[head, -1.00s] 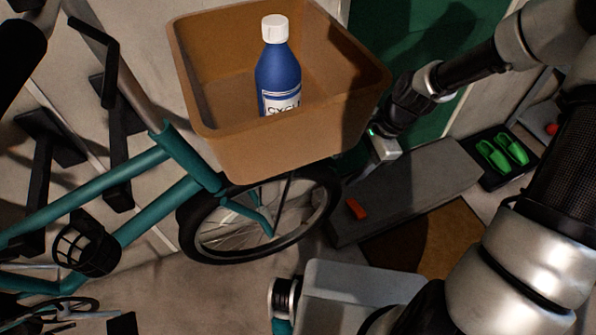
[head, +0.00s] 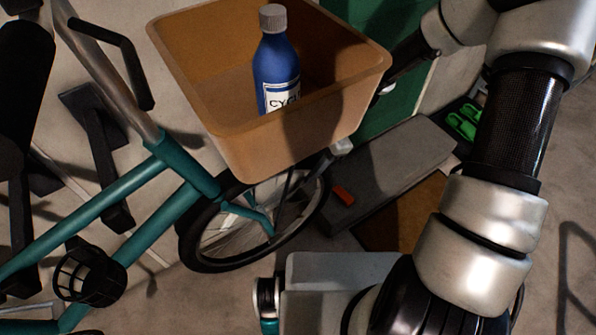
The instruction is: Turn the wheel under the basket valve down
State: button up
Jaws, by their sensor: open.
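The bicycle's front wheel (head: 200,262) has a black tyre and thin spokes. It stands below the brown basket (head: 270,150), which hides its upper part. The teal fork reaches down to the hub. I cannot make out the valve. My arm passes behind the basket's right side. Part of my gripper (head: 335,152) shows just under the basket's lower right edge, close to the wheel's upper right side. Its jaws are open, but its fingertips are mostly hidden in shadow. I cannot tell whether they touch the wheel.
A blue bottle (head: 276,68) with a grey cap stands in the basket. Right of the wheel, a small orange-red block (head: 344,196) lies on a long grey surface (head: 395,160). Green slippers (head: 463,122) lie farther back. The teal frame (head: 150,215) extends left.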

jog(key=x, duration=0.4)
jog(key=shift+b, duration=0.3)
grip_shut()
